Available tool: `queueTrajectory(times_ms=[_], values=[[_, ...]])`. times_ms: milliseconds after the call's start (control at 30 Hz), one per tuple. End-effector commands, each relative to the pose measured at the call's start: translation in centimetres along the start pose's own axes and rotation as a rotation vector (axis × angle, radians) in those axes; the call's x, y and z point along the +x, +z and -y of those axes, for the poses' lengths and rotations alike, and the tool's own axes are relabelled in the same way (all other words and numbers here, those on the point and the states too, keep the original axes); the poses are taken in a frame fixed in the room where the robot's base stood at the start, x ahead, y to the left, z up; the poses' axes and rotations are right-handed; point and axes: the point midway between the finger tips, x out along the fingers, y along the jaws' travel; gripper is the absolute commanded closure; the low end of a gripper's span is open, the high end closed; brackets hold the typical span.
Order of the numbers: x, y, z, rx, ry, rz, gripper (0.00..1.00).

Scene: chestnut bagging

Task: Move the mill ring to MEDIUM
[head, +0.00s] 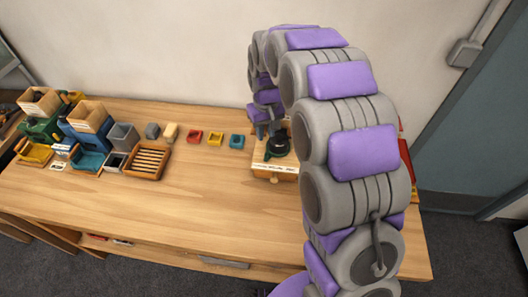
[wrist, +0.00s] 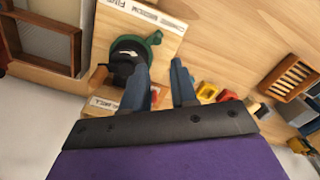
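The mill (head: 279,144) stands on a pale wooden base (head: 262,162) at the right part of the bench, partly hidden by my arm. In the wrist view the mill (wrist: 128,53) shows a black round top with a white mark, and a green ring (wrist: 155,39) at its edge. A label strip on the base (wrist: 152,14) carries small words; FINE can be read and the others are blurred. My gripper (wrist: 162,64) is open, its two blue-grey fingers apart with nothing between them. The left finger overlaps the mill in view; contact cannot be told.
Red, yellow and blue small trays (head: 215,139) lie left of the mill. A slatted wooden crate (head: 148,161) and machines with bins (head: 75,130) stand farther left. A wooden frame (wrist: 48,40) is beside the mill. The bench front (head: 190,205) is clear.

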Motion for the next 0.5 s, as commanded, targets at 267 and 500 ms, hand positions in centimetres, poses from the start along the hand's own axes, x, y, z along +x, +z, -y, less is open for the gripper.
queueTrajectory(times_ms=[267,500], values=[[5.8,0.0,0.4,0.001,0.003,0.004,0.73],[9.4,-0.2,0.6,0.0,0.006,0.002,0.73]])
